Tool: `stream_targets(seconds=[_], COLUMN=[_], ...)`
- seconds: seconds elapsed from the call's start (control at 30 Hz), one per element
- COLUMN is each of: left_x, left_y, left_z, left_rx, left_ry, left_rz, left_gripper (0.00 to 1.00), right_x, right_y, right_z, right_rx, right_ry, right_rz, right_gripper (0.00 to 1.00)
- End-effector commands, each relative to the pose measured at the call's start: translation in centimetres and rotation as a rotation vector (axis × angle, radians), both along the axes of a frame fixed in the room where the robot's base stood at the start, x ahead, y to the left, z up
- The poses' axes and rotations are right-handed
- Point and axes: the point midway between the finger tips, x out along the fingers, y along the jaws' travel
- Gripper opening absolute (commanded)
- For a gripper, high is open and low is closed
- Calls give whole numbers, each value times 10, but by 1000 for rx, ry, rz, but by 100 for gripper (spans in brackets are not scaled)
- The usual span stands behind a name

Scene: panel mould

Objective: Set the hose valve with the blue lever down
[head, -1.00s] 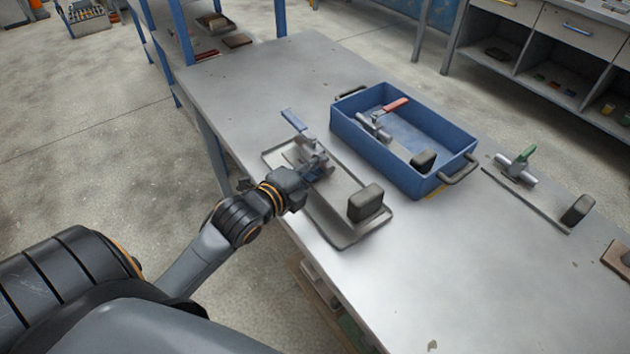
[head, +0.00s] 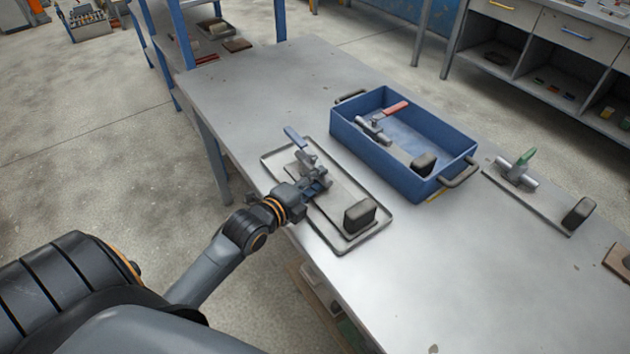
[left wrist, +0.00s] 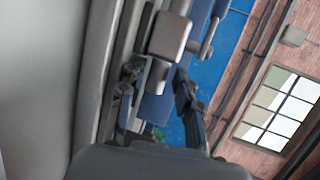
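The hose valve with the blue lever (head: 296,137) stands over the left part of a shallow grey tray (head: 378,242) on the bench. It is on a flat plate that has a dark block (head: 360,215) at its near right end. My left gripper (head: 316,187) is at the near side of the valve body and appears shut on it; its fingertips are partly hidden. Whether the plate touches the tray floor cannot be told. The left wrist view shows a grey metal part (left wrist: 170,36) close up between dark finger parts. My right gripper is not in view.
A blue crate (head: 400,178) behind holds a valve with a red lever (head: 396,108). A valve with a green lever (head: 526,157) lies on a plate to the right. The near right bench top (head: 450,270) is clear. Shelving stands at the back.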

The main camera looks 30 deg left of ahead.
Motion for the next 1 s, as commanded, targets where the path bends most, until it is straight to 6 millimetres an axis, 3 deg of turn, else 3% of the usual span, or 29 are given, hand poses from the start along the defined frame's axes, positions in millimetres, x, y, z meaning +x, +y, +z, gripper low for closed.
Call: stream_targets(seconds=[0.33,0.47,1.0], left_x=[0,-9,-99], left_y=[0,1,8], left_z=[1,2,26], left_rx=[-1,1,0], left_ry=[0,2,3], left_rz=[0,0,0], left_gripper=[45,45,45], right_x=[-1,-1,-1], right_y=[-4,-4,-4], right_z=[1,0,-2], right_rx=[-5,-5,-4], right_ry=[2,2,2], right_rz=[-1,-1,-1], right_gripper=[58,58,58])
